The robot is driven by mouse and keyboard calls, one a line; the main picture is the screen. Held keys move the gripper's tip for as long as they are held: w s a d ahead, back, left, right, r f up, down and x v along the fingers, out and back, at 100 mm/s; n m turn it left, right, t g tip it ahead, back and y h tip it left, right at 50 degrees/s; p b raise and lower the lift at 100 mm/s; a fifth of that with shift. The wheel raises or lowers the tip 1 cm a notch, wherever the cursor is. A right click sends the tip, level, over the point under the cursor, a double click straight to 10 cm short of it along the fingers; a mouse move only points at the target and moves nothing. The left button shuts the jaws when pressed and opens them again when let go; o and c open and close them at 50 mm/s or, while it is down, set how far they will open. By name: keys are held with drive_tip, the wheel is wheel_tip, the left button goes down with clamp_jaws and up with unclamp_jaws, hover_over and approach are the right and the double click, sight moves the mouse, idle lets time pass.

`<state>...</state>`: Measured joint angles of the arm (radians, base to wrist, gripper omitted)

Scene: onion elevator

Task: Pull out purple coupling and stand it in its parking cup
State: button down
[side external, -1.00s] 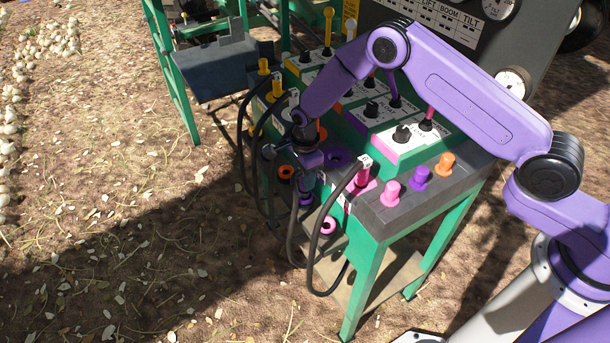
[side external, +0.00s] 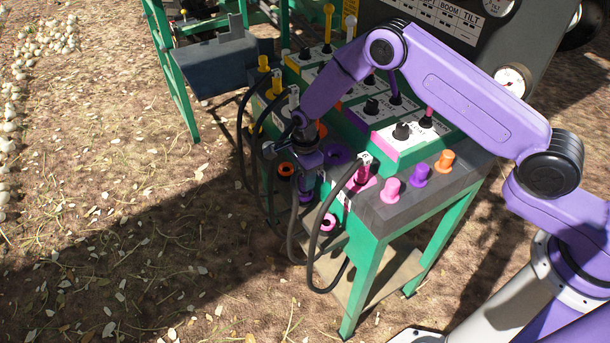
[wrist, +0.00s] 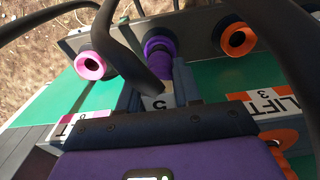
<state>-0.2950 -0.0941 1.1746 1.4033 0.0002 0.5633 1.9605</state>
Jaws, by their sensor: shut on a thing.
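The purple coupling (wrist: 160,58) is out of the purple ring socket (side external: 337,155), which shows empty in the side view. In the wrist view the coupling is at top centre, between a pink cup (wrist: 93,64) and an orange cup (wrist: 237,40). A dark hose crosses in front of it. My gripper (side external: 304,172) is shut on the coupling over the front row of cups.
A pink coupling (side external: 362,176) with a black hose stands right of my gripper. Pink (side external: 390,191), purple (side external: 419,176) and orange (side external: 444,164) knobs stand at the panel's right end. Yellow couplings (side external: 263,64) and hoses are at the left. Hoses loop close to my gripper.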

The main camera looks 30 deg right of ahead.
drive_tip(key=shift+f, duration=0.5)
idle(0.6)
drive_tip(key=shift+c, duration=1.5)
unclamp_jaws()
drive_tip(key=shift+r, duration=3.45)
drive_tip(key=shift+r, duration=0.1)
